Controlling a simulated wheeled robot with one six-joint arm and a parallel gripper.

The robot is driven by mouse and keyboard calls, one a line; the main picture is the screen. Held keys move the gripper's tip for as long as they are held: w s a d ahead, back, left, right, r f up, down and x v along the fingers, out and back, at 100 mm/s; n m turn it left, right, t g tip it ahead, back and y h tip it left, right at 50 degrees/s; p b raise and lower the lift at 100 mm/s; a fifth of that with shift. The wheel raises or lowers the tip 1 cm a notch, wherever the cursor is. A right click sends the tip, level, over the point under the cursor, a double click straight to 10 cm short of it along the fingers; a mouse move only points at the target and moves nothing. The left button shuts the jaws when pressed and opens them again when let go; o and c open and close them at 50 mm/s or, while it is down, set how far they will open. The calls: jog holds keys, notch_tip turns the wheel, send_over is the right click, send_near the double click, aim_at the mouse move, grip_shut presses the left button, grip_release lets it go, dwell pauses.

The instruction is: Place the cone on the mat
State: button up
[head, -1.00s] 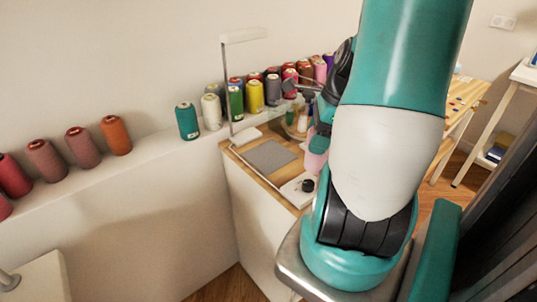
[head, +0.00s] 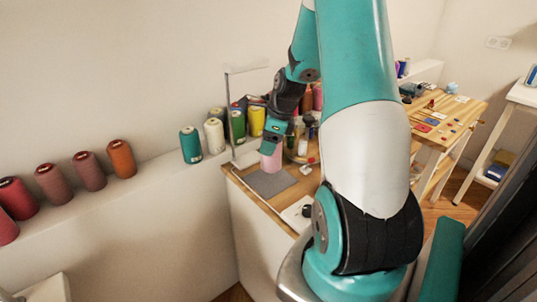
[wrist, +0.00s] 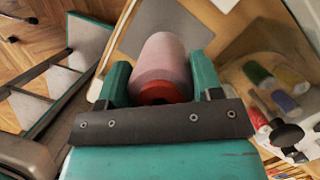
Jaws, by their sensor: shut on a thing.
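A pink thread cone (head: 271,161) is held by my gripper (head: 270,149) over the far end of the grey mat (head: 268,185), on the wooden table at the wall. In the wrist view my gripper (wrist: 161,80) has its teal fingers on both sides of the cone (wrist: 158,58), with the cone's red-orange end nearest the camera. The cone's lower end overlaps the mat's far edge in the head view. I cannot tell whether it touches the mat or hangs above it.
Several thread cones, including a green one (head: 190,145) and a yellow one (head: 256,121), stand on the ledge behind. A thin lamp post (head: 230,115) rises at the table's left. Small bottles (wrist: 274,80) stand near the cone. The mat's near part is bare.

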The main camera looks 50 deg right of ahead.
notch_tip(320, 180, down, 4)
jog(key=shift+f, duration=0.1)
jog(key=shift+f, duration=0.2)
jog(key=o, duration=1)
jog(key=shift+r, duration=0.1)
